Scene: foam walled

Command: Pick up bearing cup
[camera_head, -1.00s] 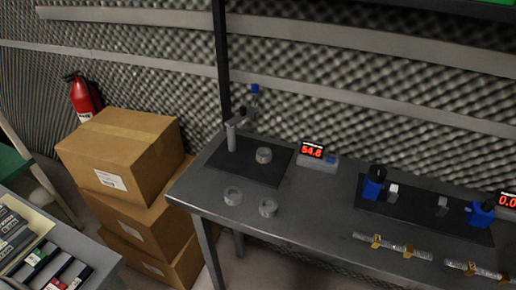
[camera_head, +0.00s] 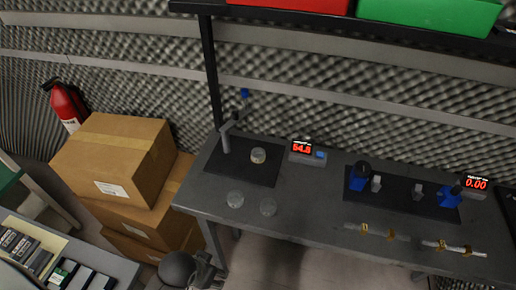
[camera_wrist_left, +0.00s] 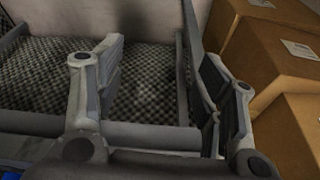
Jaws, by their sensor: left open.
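Three small round cups stand on the grey workbench (camera_head: 310,222) in the head view. One cup (camera_head: 258,156) is on the black mat (camera_head: 241,172) beside a stand with a blue knob (camera_head: 226,138). Two more, a left cup (camera_head: 235,199) and a right cup (camera_head: 268,207), are on bare bench in front of the mat. My left gripper (camera_head: 207,268) is low at the bottom of the head view, below the bench front and apart from the cups. The left wrist view shows its fingers (camera_wrist_left: 162,62) spread and empty, with no cup visible. My right gripper is not in view.
A display reading 54.8 (camera_head: 303,149) stands right of the mat. A second black mat (camera_head: 395,206) holds blue fixtures, with metal bars (camera_head: 455,248) in front. Stacked cardboard boxes (camera_head: 115,160) are left of the bench. A side table (camera_head: 110,262) with small packs is at bottom left.

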